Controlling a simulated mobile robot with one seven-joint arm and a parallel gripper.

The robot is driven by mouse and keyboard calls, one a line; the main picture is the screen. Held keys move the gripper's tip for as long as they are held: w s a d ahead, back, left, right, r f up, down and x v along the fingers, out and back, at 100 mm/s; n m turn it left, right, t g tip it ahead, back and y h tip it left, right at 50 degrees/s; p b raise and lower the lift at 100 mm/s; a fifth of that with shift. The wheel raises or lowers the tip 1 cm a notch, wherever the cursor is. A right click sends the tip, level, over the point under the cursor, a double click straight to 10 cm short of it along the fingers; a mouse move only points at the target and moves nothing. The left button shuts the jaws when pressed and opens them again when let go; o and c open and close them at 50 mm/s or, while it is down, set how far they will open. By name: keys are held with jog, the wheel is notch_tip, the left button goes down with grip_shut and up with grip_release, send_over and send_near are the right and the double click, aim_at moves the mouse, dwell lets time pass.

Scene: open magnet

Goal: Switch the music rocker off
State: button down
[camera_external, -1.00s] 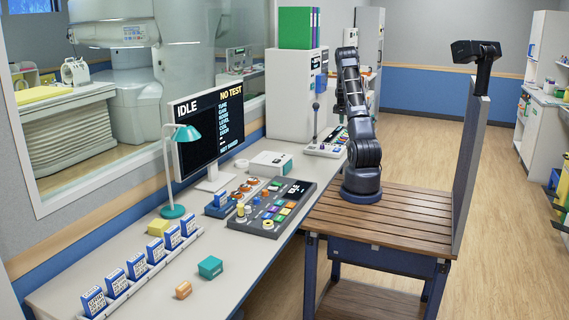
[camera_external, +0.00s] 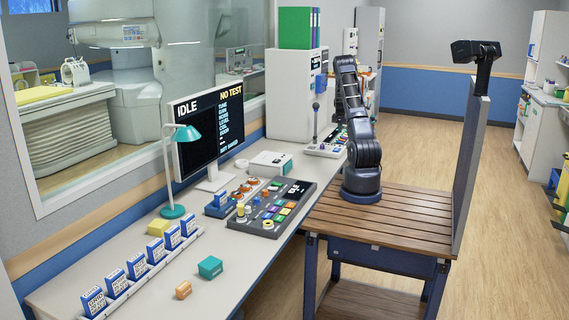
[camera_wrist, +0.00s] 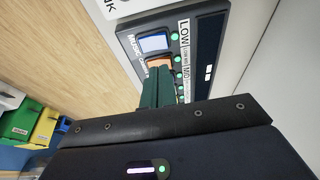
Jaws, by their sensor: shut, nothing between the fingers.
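In the wrist view a dark control panel (camera_wrist: 207,45) carries a rocker with a pale blue-white face (camera_wrist: 154,43), beside lettering that reads MUSIC. A second, orange-brown rocker (camera_wrist: 159,64) sits just below it in the picture. My gripper (camera_wrist: 157,78) is shut and empty, its dark green fingers pointing at the panel. The fingertips overlap the lower part of the orange-brown rocker; I cannot tell whether they touch it. The label there is partly hidden by the fingers. In the external view my arm hides the gripper and most of this panel.
Several green lights and labels such as LOW line the panel. In the external view a joystick box (camera_external: 324,150) stands near my arm. A button console (camera_external: 274,207), monitor (camera_external: 203,137) and lamp (camera_external: 186,133) stand nearer on the desk (camera_external: 238,268).

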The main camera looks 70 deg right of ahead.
aim_at(341, 142)
jog(key=x, duration=0.4)
jog(key=a+x, duration=0.1)
jog(key=x, duration=0.1)
jog(key=shift+w+f, duration=0.15)
jog(key=shift+f, duration=0.15)
jog(key=shift+w+a+f, duration=0.1)
jog(key=shift+f, duration=0.1)
dwell(0.3)
jog(key=shift+s+r, duration=0.2)
jog(key=shift+s, duration=0.6)
